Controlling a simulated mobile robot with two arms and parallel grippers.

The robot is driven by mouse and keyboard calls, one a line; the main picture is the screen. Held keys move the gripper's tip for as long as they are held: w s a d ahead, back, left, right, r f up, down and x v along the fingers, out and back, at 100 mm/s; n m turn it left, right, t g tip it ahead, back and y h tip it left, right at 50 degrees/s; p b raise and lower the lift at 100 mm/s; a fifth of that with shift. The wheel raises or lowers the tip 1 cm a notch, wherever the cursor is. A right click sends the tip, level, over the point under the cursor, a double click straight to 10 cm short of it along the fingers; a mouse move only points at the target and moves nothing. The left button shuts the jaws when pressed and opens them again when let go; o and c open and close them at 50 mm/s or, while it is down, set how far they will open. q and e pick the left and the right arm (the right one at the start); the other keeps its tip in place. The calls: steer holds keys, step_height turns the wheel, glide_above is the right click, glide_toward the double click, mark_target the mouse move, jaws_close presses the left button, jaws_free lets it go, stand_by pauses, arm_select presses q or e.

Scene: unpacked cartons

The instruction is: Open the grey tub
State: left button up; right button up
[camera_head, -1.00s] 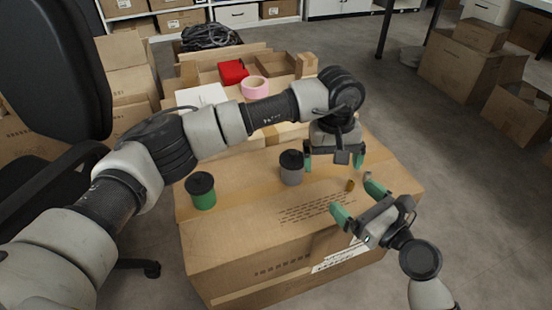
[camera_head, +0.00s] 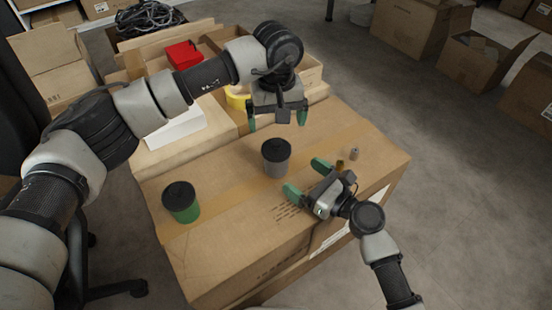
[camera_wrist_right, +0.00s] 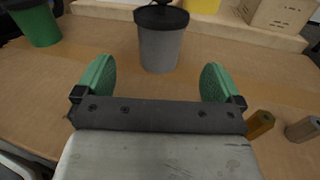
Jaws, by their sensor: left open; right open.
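The grey tub (camera_head: 275,163) stands upright on the big carton (camera_head: 232,208), with a black lid (camera_head: 276,148) on it. In the right wrist view the tub (camera_wrist_right: 160,50) is ahead, between the fingertips in the picture. My right gripper (camera_head: 307,178) is open and empty, low over the carton on the near side of the tub and not touching it. My left gripper (camera_head: 277,122) is open and empty, above and behind the tub, with its fingers pointing down. It appears apart from the lid.
A green tub (camera_head: 182,204) with a black lid stands left on the carton. A small brown piece (camera_head: 340,166) and a small grey piece (camera_head: 354,153) stand to the right. Behind are a red item (camera_head: 184,54), a yellow roll (camera_head: 237,98) and open cartons.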

mark_target(277, 144)
steer(key=x, duration=0.7)
steer(key=shift+w+a+r, duration=0.1)
steer(key=shift+w+a, duration=0.05)
steer(key=shift+a, duration=0.05)
steer(key=shift+c, duration=0.3)
arm_select(q)
steer(key=shift+o, duration=0.2)
arm_select(e)
steer(key=c, duration=1.3)
arm_select(q)
steer(key=shift+s+r+t, duration=0.25)
steer(key=shift+r+t, duration=0.1)
steer(key=shift+t, duration=0.05)
steer(key=s+r+m+t, duration=0.2)
steer(key=s+r+t, duration=0.1)
steer(key=s+t, duration=0.1)
steer(key=x, duration=1.2)
steer(key=shift+s+f, duration=0.2)
steer(key=shift+s, duration=0.15)
